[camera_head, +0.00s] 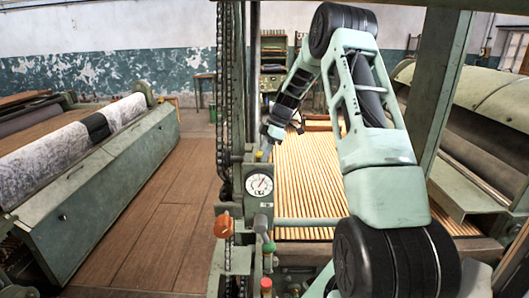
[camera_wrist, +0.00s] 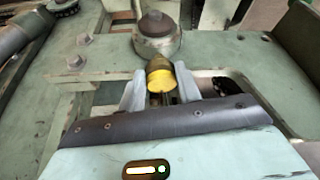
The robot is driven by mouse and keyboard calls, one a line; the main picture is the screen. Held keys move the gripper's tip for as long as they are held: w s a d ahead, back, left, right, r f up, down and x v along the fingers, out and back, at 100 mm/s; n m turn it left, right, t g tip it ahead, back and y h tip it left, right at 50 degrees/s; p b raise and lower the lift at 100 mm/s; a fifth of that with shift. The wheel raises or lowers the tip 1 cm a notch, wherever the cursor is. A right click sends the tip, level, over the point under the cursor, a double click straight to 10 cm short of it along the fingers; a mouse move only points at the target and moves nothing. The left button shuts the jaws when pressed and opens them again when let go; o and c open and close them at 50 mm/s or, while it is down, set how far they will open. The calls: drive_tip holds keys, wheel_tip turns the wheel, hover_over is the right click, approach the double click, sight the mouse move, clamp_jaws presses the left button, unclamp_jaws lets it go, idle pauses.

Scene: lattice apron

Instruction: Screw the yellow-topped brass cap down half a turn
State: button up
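The yellow-topped brass cap (camera_wrist: 160,80) shows in the middle of the wrist view, its yellow face turned toward the camera and a little brass showing behind it. My gripper (camera_wrist: 160,72) has one pale grey finger on each side of the cap. Both fingers lie close against its sides with no clear gap, and appear shut on it. What lies below the cap between the fingers is dark and partly hidden. In the head view, a small yellow spot by the end of my arm, just above the dial gauge (camera_head: 259,185), looks like the cap.
A dark round-topped fitting (camera_wrist: 157,30) stands just beyond the cap. A bolt head (camera_wrist: 78,62) is on the green plate to the left. In the head view, an orange knob (camera_head: 223,226) and a red button (camera_head: 266,284) are below the gauge. Green machine posts stand close around my arm.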

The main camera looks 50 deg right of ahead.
drive_tip(key=shift+f+m+b, duration=0.2)
drive_tip(key=shift+m+b, duration=0.7)
drive_tip(key=shift+b, duration=0.3)
drive_tip(key=shift+s+a+r+m+t+h+b, duration=0.1)
drive_tip(key=shift+r+m+t+h+b, duration=0.25)
drive_tip(key=shift+m, duration=0.35)
drive_tip(key=shift+f, duration=0.1)
drive_tip(key=o, duration=0.7)
drive_tip(key=b+v, duration=0.3)
drive_tip(key=v, duration=1.4)
drive_tip(key=shift+s, duration=0.2)
